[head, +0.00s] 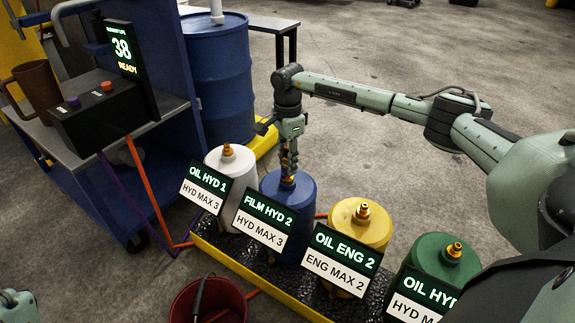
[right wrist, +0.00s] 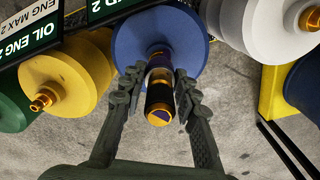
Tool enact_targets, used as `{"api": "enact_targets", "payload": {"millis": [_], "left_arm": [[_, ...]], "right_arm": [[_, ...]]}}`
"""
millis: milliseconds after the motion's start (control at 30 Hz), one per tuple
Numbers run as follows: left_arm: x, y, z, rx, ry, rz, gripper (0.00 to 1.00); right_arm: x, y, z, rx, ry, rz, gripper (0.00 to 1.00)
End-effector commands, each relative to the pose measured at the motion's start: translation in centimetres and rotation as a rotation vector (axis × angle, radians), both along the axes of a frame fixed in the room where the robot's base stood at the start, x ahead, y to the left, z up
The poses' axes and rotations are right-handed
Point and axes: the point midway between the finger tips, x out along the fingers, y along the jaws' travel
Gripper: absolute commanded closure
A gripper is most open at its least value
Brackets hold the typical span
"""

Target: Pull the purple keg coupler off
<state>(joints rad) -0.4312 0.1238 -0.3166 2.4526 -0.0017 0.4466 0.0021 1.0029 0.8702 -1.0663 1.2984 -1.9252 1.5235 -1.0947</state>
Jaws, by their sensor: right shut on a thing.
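The purple keg coupler (right wrist: 160,96) is a short upright fitting with a dark body, gold parts and some purple. It is over the gold post on top of the blue keg labelled FILM HYD 2 (head: 288,196). My right gripper (head: 288,165) reaches down from above the blue keg. In the right wrist view the fingers (right wrist: 160,93) of this gripper are shut on the coupler, one on each side. The coupler's lower end is partly hidden, so I cannot tell whether it is seated on the post.
White (head: 232,168), yellow (head: 361,222) and green (head: 440,262) kegs stand in the same row on a yellow-edged tray (head: 240,270). A blue drum (head: 218,80) and blue cart (head: 95,190) stand behind left. A red bucket (head: 208,300) is in front. Open floor lies right.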

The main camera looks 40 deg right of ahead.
Motion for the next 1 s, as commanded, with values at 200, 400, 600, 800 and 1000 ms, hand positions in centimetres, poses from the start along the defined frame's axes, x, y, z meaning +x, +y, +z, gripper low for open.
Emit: {"api": "enact_targets", "payload": {"millis": [200, 400, 600, 800, 1000], "left_arm": [[0.0, 0.0, 1.1, 0.000, 0.000, 0.000, 1.00], [0.0, 0.0, 1.8, 0.000, 0.000, 0.000, 1.00], [0.0, 0.0, 2.2, 0.000, 0.000, 0.000, 1.00], [0.0, 0.0, 2.1, 0.000, 0.000, 0.000, 1.00], [0.4, -0.2, 1.6, 0.010, 0.033, -0.002, 1.00]], "right_arm": [[0.1, 0.0, 1.4, 0.000, -0.002, 0.000, 1.00], [0.0, 0.0, 2.4, 0.000, -0.002, 0.000, 1.00], [0.0, 0.0, 2.9, 0.000, -0.001, 0.000, 1.00], [0.0, 0.0, 2.8, 0.000, -0.001, 0.000, 1.00], [0.0, 2.2, 4.2, 0.002, -0.004, 0.127, 1.00]]}}
